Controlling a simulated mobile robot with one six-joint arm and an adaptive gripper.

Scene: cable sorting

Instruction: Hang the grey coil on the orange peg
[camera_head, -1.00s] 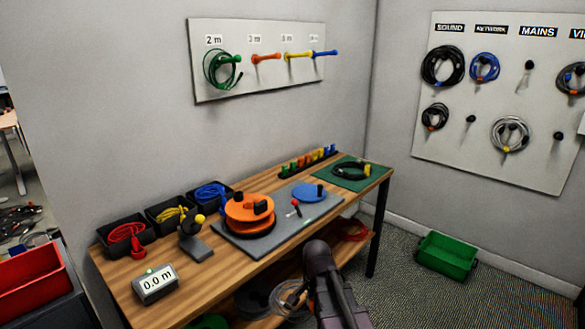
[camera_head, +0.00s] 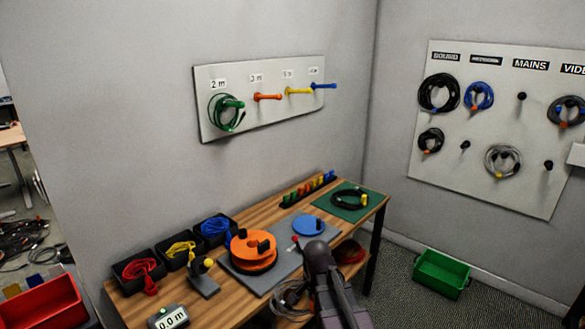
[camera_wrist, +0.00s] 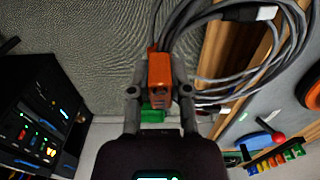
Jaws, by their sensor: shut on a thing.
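The orange peg (camera_head: 267,97) sticks out bare from the white wall board, just right of the green peg with a green coil (camera_head: 226,112) hanging on it. The grey coil (camera_head: 288,297) shows just left of my arm at the table's front edge. In the wrist view, my gripper (camera_wrist: 158,82) is shut on the coil's orange tie (camera_wrist: 160,70). The grey loops (camera_wrist: 235,70) spread up and right of the fingers. In the head view, my arm hides the fingers. The coil is well below and apart from the peg.
Yellow and blue pegs (camera_head: 323,86) are bare to the right. Below the board, the wooden table (camera_head: 235,308) bears black bins, an orange reel (camera_head: 254,250) and a green mat (camera_head: 350,206). A green crate (camera_head: 442,274) stands on the floor. A second coil board hangs at right.

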